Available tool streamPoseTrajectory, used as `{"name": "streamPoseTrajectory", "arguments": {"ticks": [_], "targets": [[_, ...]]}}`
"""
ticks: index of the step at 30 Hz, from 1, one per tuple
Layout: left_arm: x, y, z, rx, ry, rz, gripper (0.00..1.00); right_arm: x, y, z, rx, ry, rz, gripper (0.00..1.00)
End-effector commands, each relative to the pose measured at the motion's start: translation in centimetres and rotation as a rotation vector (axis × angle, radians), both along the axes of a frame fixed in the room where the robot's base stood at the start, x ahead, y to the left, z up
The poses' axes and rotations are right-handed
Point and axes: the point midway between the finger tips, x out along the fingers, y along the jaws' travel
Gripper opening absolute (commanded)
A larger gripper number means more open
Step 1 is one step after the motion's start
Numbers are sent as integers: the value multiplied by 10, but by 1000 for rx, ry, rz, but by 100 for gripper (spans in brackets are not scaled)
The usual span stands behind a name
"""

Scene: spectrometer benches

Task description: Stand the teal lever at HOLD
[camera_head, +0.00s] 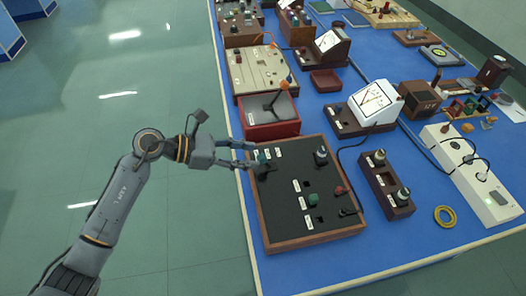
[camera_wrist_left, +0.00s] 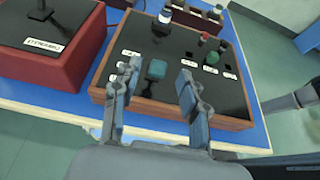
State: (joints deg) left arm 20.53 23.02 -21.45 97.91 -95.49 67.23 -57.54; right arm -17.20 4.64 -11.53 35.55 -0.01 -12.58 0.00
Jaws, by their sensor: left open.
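The teal lever (camera_head: 262,156) stands near the left back corner of a black panel with a wooden frame (camera_head: 313,238). In the left wrist view its blocky teal knob (camera_wrist_left: 156,69) shows between the fingertips of my left gripper (camera_wrist_left: 158,80). In the head view my left gripper (camera_head: 251,155) reaches in from the left over the panel's edge, open, its tips close to the lever. Gaps show on both sides of the knob in the wrist view. White labels stand near the lever; their words are too small to read.
The same panel carries a green knob (camera_head: 314,199), a red knob (camera_head: 340,190) and a dark-topped metal knob (camera_head: 321,156). A red box with a lever (camera_head: 272,131) adjoins the back. Other instruments crowd the blue bench to the right. The floor at left is clear.

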Motion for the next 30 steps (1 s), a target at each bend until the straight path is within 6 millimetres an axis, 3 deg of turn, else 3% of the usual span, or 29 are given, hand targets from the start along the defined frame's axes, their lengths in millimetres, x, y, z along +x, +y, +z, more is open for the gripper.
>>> {"name": "streamPoseTrajectory", "arguments": {"ticks": [3,8,20,27,30], "targets": [[4,-21,-6,-5,2,0,43,0,0,7,0,0,0,43],[8,-37,-14,-3,1,1,43,0,0,10,0,0,0,43],[9,-44,-19,-1,1,3,43,0,0,10,0,0,-1,43],[9,-44,-19,-1,1,3,0,1,0,10,0,0,-2,43],[9,-44,-19,-1,1,3,0,0,0,10,0,0,-2,43]]}}
